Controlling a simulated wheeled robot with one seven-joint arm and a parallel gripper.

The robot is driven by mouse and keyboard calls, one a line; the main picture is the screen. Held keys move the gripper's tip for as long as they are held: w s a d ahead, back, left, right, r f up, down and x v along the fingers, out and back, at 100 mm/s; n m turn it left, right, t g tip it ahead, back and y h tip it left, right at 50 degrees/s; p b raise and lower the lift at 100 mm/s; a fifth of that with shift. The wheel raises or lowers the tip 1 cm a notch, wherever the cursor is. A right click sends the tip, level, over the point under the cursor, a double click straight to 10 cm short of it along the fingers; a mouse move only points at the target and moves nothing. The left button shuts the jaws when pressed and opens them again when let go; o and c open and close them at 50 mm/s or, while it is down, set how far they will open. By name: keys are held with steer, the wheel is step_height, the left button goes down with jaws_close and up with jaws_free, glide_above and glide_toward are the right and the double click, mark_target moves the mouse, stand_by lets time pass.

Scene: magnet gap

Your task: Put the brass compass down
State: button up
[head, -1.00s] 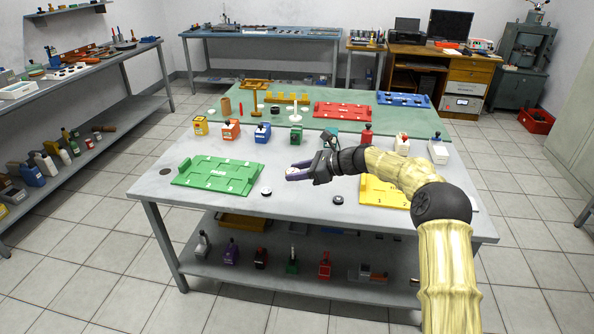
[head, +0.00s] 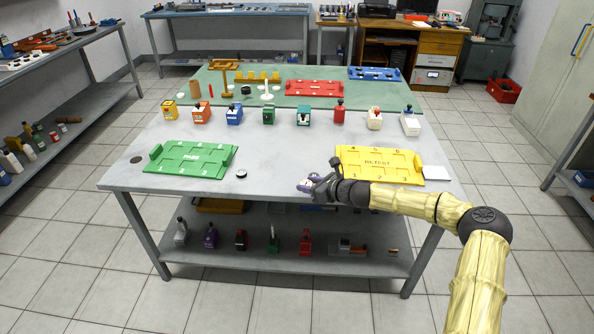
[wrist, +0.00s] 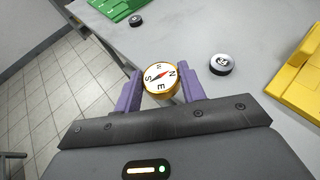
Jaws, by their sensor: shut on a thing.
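The brass compass (wrist: 161,79) is a round brass-rimmed disc with a white face, compass letters and a red needle. My gripper (wrist: 160,86) is shut on it, with one purple finger on each side. In the wrist view the compass is level with its face up, over the grey table's front edge, with floor tiles showing to the left. In the head view my gripper (head: 305,186) is low near the front edge of the grey table (head: 270,155), between the green and yellow trays. I cannot tell whether the compass touches the table.
A black-and-white disc (wrist: 222,64) lies close right of the compass; another disc (head: 241,174) lies farther left. A green tray (head: 190,158) and a yellow tray (head: 378,163) flank bare tabletop.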

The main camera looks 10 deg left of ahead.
steer(key=s+d+f+m+t+h, duration=0.2)
steer(key=s+d+m+t+h, duration=0.15)
steer(key=d, duration=0.45)
steer(key=s+d+f+m+t+h, duration=0.1)
steer(key=s+d+m+t+h, duration=0.1)
steer(key=s+d+m+h, duration=0.45)
steer(key=s+d+r+m+h, duration=0.1)
steer(key=s+d+r, duration=0.35)
steer(key=d, duration=0.25)
step_height(320, 180, down, 10)
steer(key=w+b, duration=0.1)
steer(key=b, duration=0.9)
steer(key=shift+r, duration=0.15)
